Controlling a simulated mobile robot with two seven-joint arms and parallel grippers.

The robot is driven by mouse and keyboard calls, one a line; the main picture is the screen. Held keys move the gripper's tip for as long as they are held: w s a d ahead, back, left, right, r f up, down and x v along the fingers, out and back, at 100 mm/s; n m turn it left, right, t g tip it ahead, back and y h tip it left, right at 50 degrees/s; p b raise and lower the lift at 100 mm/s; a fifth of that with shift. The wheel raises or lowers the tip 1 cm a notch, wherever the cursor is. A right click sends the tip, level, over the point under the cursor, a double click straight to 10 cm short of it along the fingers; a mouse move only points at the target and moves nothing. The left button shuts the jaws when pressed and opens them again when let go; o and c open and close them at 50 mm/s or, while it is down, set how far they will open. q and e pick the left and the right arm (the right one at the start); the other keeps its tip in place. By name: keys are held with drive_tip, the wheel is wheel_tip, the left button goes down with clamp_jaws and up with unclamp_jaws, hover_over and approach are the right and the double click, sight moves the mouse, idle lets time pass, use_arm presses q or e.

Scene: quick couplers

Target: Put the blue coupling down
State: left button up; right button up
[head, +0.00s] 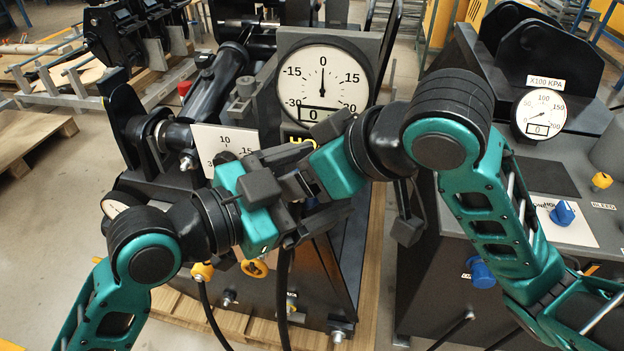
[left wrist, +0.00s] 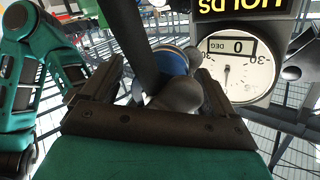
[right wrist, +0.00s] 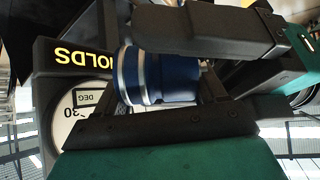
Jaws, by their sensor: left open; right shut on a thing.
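The blue coupling (right wrist: 168,78) has a pale metal ring at one end. My right gripper (head: 302,178) is shut on it in front of the gauge machine. The coupling also shows in the left wrist view (left wrist: 172,60), beyond a grey rounded part (left wrist: 180,95). In the head view the grippers mostly hide it. My left gripper (head: 282,212) is open, close beside the right gripper. Its fingers stand on either side of the grey part and a black hose (left wrist: 128,40). I cannot tell whether they touch.
A large dial gauge (head: 322,85) reading 0 stands just behind the grippers, with a smaller dial card (head: 212,145) to its left. A dark console (head: 440,270) with blue knobs (head: 562,214) stands at right. A wooden pallet (head: 180,305) lies below.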

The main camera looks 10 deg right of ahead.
use_arm(q)
drive_tip(key=shift+s, duration=0.1)
drive_tip(key=c, duration=1)
drive_tip(key=shift+d, duration=0.1)
drive_tip(key=shift+c, duration=0.9)
use_arm(e)
drive_tip(key=o, duration=0.9)
use_arm(q)
drive_tip(key=c, duration=0.3)
use_arm(e)
drive_tip(key=o, duration=0.3)
use_arm(q)
drive_tip(key=shift+c, duration=0.2)
use_arm(e)
drive_tip(key=shift+o, duration=1.2)
drive_tip(key=shift+a+r, duration=0.1)
use_arm(q)
drive_tip(key=shift+f, duration=0.1)
